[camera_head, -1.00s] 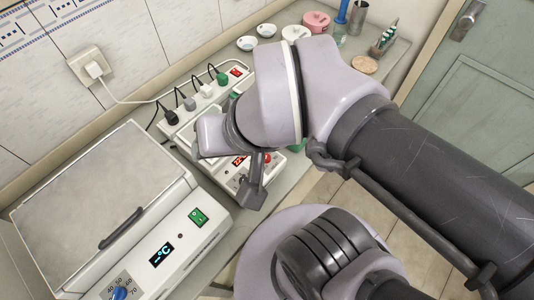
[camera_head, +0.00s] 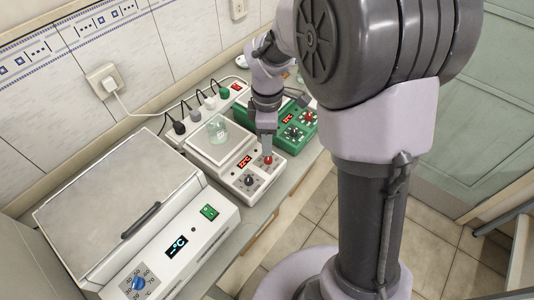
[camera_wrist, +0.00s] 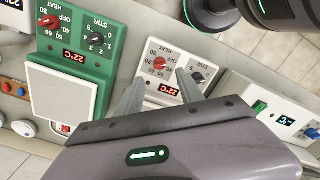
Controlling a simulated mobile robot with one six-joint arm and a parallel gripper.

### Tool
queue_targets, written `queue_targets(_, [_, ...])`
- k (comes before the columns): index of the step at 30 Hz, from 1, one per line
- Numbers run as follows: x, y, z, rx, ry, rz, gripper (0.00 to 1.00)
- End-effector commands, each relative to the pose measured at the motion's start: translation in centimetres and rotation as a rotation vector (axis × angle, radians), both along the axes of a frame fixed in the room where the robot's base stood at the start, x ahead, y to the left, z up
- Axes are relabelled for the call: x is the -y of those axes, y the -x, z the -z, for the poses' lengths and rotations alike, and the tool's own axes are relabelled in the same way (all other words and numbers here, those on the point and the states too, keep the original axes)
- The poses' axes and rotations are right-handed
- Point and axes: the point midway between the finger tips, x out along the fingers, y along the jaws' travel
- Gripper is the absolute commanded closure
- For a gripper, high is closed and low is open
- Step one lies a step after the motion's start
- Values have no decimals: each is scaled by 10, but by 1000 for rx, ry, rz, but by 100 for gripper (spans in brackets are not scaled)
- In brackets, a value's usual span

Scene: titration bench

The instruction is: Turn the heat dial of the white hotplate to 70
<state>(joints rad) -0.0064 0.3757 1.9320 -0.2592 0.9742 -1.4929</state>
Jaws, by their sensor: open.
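The white hotplate (camera_head: 231,166) stands in the middle of the bench with a red 22°C display. Its red heat dial (camera_head: 268,160) is at the panel's right, and its black stir dial (camera_head: 249,180) is nearer the front. In the wrist view the red heat dial (camera_wrist: 159,63) shows between my fingertips, inside a ring of printed numbers; its pointer is too small to read surely. My gripper (camera_wrist: 160,76) is open and empty, pointing down. In the head view my gripper (camera_head: 266,149) is just above the heat dial; I cannot tell whether it touches.
A green hotplate (camera_head: 299,132) is close on the right. A large white heated unit (camera_head: 205,232) with a blue dial (camera_head: 137,283) is on the left. A power strip (camera_head: 187,126) with plugs runs behind.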

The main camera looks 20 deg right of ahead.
Motion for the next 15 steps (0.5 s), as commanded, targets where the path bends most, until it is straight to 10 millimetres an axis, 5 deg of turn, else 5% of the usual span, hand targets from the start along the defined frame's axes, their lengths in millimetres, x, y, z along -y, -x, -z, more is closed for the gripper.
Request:
queue_targets(1, [0, 1, 20, -3, 1, -1, 55])
queue_targets(6, [0, 0, 56, -1, 0, 0, 55])
queue_targets(15, [0, 0, 70, 1, 0, 1, 55])
